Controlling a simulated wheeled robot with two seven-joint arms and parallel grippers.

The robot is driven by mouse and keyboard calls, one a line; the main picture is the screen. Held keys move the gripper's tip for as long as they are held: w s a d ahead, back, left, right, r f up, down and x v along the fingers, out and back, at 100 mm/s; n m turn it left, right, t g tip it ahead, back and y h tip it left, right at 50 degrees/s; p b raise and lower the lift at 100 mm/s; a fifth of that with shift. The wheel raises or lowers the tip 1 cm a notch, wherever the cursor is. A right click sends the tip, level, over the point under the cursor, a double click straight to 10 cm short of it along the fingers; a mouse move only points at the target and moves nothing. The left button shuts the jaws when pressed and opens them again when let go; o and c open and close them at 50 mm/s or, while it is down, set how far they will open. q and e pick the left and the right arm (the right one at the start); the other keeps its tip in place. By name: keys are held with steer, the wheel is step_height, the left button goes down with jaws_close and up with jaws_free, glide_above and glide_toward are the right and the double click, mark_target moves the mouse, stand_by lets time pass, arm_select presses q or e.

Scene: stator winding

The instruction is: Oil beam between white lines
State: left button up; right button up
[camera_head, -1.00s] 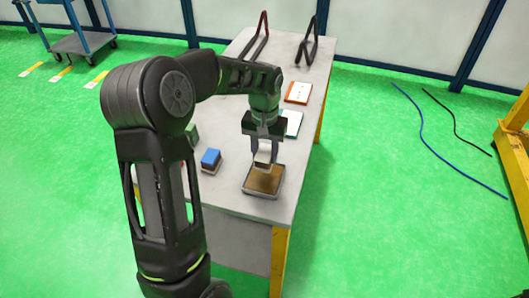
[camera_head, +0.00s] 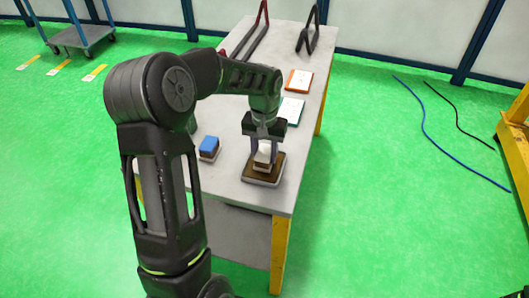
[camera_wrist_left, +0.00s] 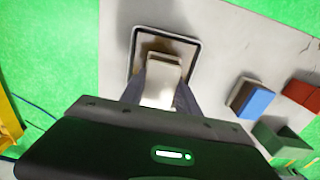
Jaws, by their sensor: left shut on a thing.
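My left gripper (camera_head: 264,150) is shut on a white block (camera_head: 263,153) with a brownish lower part. The block is low over a shallow dark-rimmed tray (camera_head: 252,176) with a brown inside, near the table's front edge. The left wrist view shows the block (camera_wrist_left: 160,82) between the fingers, over the tray (camera_wrist_left: 138,42). I cannot tell whether it touches the tray's bottom. At the far end of the table stand a dark red bar frame (camera_head: 251,40) and a black one (camera_head: 307,38). No white lines can be made out on them.
A blue-topped block (camera_head: 209,145) sits left of the tray. An orange-edged card (camera_head: 299,80) and a teal-edged card (camera_head: 291,110) lie further back on the grey table (camera_head: 225,181). In the left wrist view, green (camera_wrist_left: 283,139) and red (camera_wrist_left: 300,93) blocks show at right.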

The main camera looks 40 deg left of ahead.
mark_target(264, 152)
arm_select(q)
steer(key=shift+f+b, duration=0.4)
steer(key=shift+f, duration=0.2)
stand_by(1.8)
steer(key=shift+r, duration=0.1)
steer(key=shift+r+p, duration=2.55)
steer(key=shift+r, duration=0.95)
steer(key=w+d+m, duration=0.2)
steer(key=d, duration=0.6)
steer(key=w+d+r+m, duration=0.1)
steer(key=w+d, duration=0.1)
steer(key=d, duration=0.7)
steer(key=shift+r+m, duration=0.15)
steer(key=shift+m, duration=0.25)
